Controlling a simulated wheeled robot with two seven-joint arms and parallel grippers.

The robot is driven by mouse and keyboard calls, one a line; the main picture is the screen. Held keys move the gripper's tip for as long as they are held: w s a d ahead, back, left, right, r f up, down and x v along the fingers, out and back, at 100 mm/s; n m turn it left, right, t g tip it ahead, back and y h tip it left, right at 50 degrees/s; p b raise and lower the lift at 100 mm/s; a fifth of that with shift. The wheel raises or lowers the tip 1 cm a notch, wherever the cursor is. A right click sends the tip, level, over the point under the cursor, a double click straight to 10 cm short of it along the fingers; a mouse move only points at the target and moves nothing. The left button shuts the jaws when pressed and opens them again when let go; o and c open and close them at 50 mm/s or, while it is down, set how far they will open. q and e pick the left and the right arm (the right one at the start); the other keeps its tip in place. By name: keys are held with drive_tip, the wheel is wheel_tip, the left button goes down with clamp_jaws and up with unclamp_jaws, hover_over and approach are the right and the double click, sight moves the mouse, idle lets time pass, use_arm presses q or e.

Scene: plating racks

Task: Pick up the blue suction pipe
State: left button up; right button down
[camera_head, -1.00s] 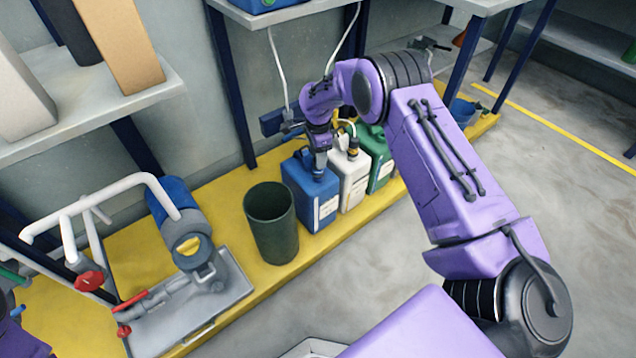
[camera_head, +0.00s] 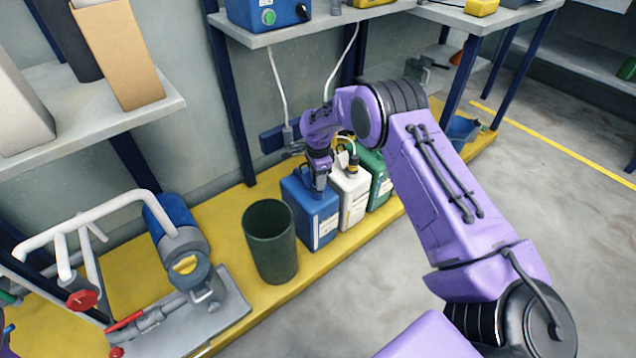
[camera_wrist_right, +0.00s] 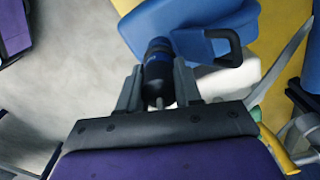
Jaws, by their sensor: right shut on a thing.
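The blue jerrycan (camera_head: 316,220) stands on the yellow platform, left of a white and a green one. My right gripper (camera_head: 319,182) is over its top, pointing down. In the wrist view, my right gripper (camera_wrist_right: 158,84) is shut on the dark, blue-banded head of the blue suction pipe (camera_wrist_right: 157,58), with one finger on each side. The blue jerrycan (camera_wrist_right: 180,22) and its dark handle show just beyond. The pipe's lower part is hidden; I cannot tell whether it has risen out of the jerrycan. My left gripper is not in view.
The white jerrycan (camera_head: 353,194) and green jerrycan (camera_head: 381,178) stand close to the right. A dark green bin (camera_head: 271,242) stands just left. A shelf (camera_head: 310,28) is above and behind, with hoses hanging down. A blue pump (camera_head: 178,225) with white pipes is at the left.

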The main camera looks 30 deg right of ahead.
wheel_tip(320, 180, up, 27)
drive_tip(key=p, duration=0.8)
drive_tip(key=shift+f, duration=0.15)
drive_tip(key=shift+p, duration=0.3)
drive_tip(key=shift+p, duration=1.25)
